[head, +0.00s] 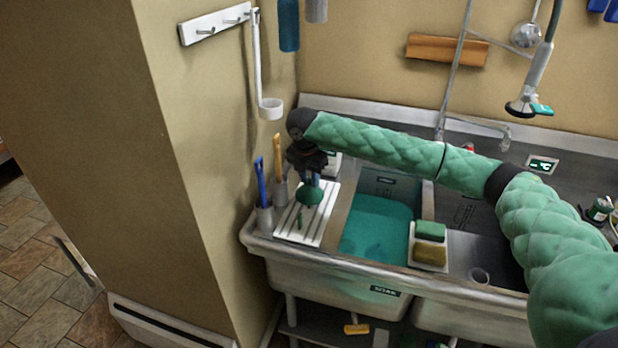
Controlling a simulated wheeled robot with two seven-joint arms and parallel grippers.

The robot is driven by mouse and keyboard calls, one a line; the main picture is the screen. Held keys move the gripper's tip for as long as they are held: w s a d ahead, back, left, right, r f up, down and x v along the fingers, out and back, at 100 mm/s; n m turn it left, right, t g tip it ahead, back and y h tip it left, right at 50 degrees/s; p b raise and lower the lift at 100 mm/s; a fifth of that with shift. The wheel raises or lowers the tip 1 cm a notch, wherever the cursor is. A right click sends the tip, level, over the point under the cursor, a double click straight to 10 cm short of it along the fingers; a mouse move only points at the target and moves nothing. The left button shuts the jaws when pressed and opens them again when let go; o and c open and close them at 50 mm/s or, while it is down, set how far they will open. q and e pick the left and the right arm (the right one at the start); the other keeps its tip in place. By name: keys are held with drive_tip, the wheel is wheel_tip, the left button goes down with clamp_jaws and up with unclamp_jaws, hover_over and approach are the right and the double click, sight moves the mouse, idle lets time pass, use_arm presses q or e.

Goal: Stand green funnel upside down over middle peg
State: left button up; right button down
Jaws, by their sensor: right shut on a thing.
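The green funnel (310,194) is at the left end of the sink, over the white slatted drainboard (318,232). Its wide end seems to point down, with its narrow part up in the jaws. My right gripper (311,172) is shut on it from above; the fingers are small and dark here. A thin green upright thing (299,218), possibly a peg, shows just in front of the funnel. I cannot make out a middle peg, and the funnel hides the board behind it. I cannot tell whether the funnel touches the board. My left gripper is not in view.
Left of the board, holders carry a blue-handled tool (261,183) and a wooden-handled tool (278,158). Right of it is a basin of teal liquid (376,228), then a green sponge (430,231). A wall rail (214,24) and white cup holder (270,108) are above.

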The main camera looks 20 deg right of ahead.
drive_tip(key=shift+f+b, duration=0.45)
drive_tip(key=shift+f, duration=0.2)
drive_tip(key=shift+f+p, duration=0.45)
drive_tip(key=shift+f, duration=0.7)
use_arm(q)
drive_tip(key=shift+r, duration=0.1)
use_arm(e)
drive_tip(key=shift+f, duration=0.2)
use_arm(q)
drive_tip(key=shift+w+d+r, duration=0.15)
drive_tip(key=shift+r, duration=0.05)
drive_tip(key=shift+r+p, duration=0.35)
drive_tip(key=shift+p, duration=0.2)
